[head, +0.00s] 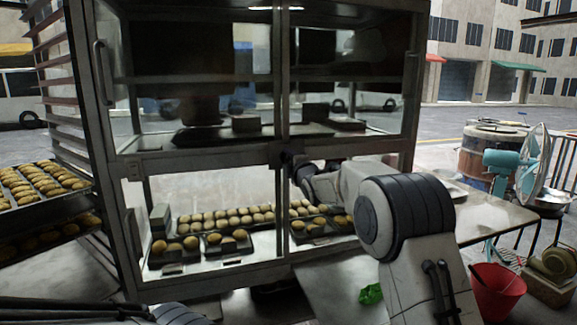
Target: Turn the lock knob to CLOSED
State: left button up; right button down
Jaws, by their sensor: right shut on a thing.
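A glass-fronted metal cabinet (283,148) stands in front of me, with trays of small round buns behind its lower panes. My right arm reaches in from the lower right. My right gripper (293,160) is at the cabinet's middle post, where the upper and lower panes meet. It is shut on a small dark part there, which looks like the lock knob. My gripper and wrist mostly hide this knob, so I cannot read its setting. Only a part of my left arm shows at the bottom left. My left gripper is not in view.
Trays of buns (40,187) stand in a rack on the left. A metal table (497,217) is on the right, beside a teal fan (508,160), a barrel (487,150) and a red bucket (497,290). A green scrap (371,294) lies in front of the cabinet.

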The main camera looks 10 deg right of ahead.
dwell(0.4)
jog(key=shift+c, duration=1.9)
grip_release()
jog(key=s+d+b, duration=0.1)
jog(key=s+d, duration=0.1)
jog(key=s, duration=0.8)
jog(key=shift+s+b, duration=0.15)
jog(key=shift+b, duration=0.2)
